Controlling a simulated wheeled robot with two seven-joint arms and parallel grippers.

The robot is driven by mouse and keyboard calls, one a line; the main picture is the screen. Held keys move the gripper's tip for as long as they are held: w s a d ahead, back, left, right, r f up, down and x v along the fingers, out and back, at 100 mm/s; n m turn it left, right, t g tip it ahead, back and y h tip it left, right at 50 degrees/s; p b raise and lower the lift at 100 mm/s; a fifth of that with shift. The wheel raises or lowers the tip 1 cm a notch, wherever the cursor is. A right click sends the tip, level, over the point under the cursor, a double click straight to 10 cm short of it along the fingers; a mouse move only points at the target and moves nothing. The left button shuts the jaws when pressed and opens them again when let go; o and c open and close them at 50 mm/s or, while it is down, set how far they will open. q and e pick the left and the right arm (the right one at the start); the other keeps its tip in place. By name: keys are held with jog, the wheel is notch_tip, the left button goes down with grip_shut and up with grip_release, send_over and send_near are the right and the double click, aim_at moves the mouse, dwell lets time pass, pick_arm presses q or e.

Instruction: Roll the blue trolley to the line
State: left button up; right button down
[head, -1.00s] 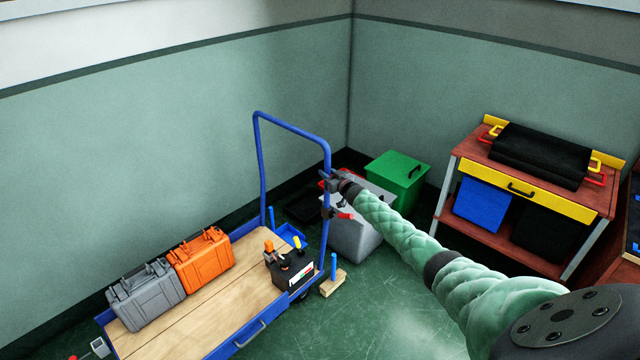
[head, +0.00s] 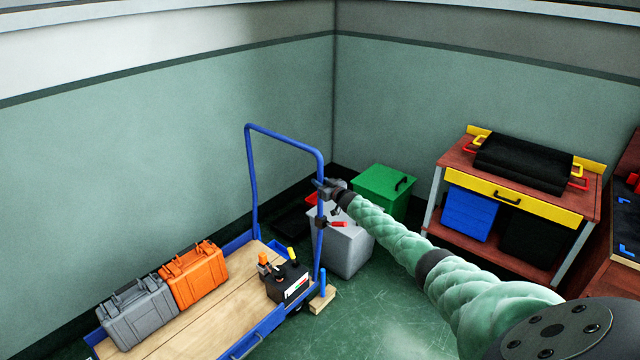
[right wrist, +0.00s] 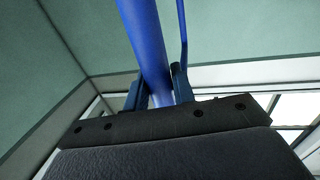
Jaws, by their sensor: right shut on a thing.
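The blue trolley has a wooden deck (head: 205,318) and a tall blue tubular handle (head: 251,180) at its far end. It stands along the left wall. My right gripper (head: 324,188) is shut on the right upright of the handle, below the top bend. In the right wrist view the blue tube (right wrist: 148,50) passes between the two fingers (right wrist: 158,88). On the deck lie a grey case (head: 138,312), an orange case (head: 195,276) and a black battery-like box (head: 288,281) with orange and yellow tops. My left gripper is not in view. I see no line on the floor.
A grey bin (head: 350,248) and a green bin (head: 381,190) stand in the corner beyond the handle. A wooden block (head: 322,299) lies by the trolley's far right corner. A workbench (head: 460,160) stands at the right. The green floor (head: 385,315) right of the trolley is clear.

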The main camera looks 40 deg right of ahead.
jog(key=c, duration=1.2)
grip_release()
jog(key=s, duration=0.7)
jog(key=shift+s+d+b, duration=0.3)
jog(key=shift+s+b, duration=0.05)
jog(key=shift+s, duration=0.05)
